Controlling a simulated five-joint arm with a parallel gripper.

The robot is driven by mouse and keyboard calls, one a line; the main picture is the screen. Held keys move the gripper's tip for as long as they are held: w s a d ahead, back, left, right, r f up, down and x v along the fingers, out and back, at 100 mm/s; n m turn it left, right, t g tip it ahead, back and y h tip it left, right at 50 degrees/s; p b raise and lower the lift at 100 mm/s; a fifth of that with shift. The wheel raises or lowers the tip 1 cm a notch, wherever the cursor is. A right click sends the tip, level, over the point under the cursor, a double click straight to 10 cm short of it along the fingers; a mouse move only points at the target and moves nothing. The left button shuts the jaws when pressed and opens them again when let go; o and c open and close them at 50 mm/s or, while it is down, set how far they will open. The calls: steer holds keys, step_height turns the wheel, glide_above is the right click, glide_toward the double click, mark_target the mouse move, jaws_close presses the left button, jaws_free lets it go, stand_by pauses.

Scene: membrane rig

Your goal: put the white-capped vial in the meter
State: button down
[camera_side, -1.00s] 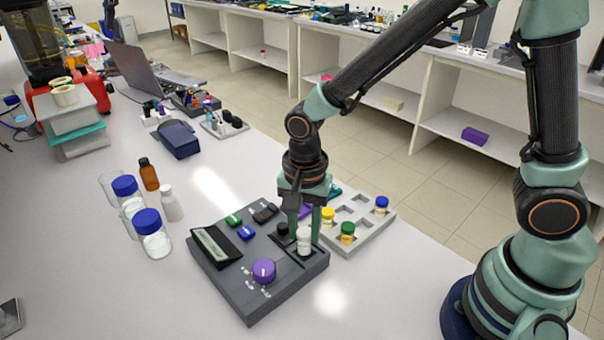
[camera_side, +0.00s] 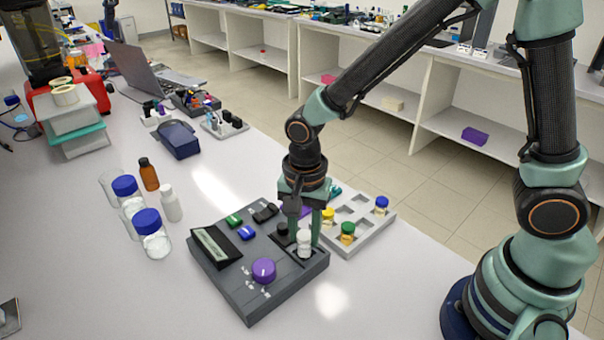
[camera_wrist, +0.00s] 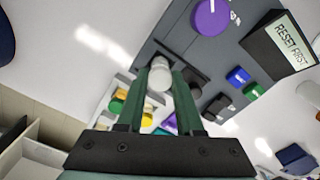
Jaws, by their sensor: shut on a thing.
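The white-capped vial (camera_side: 304,243) is upright between the fingers of my gripper (camera_side: 304,228), which is shut on it. In the wrist view, its white cap (camera_wrist: 159,76) shows between the green fingertips (camera_wrist: 160,84). The meter (camera_side: 236,290) is a dark grey box with a tilted screen (camera_side: 216,246), which reads "RESET FIRST" in the wrist view (camera_wrist: 290,42). The vial is over the meter's right part, at a dark recessed area. Its lower end is low there, but I cannot tell how deep it sits. A black round part (camera_side: 282,231) is beside it.
A light grey rack (camera_side: 372,236) with yellow-, green- and blue-capped vials stands just right of the meter. The meter has a purple knob (camera_side: 264,270) and green and blue buttons. Blue-lidded jars (camera_side: 151,238) and bottles stand at left. The front table is clear.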

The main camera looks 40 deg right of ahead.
steer(key=shift+f, duration=0.45)
stand_by(0.3)
stand_by(0.3)
steer(key=shift+c, duration=1.8)
jaws_free()
steer(key=shift+r, duration=3)
steer(key=s+d+r+n+t, duration=0.4)
steer(key=d+r+n+t, duration=0.1)
steer(key=d+r+n, duration=0.7)
steer(key=shift+d+r+t, duration=0.3)
steer(key=shift+d, duration=0.8)
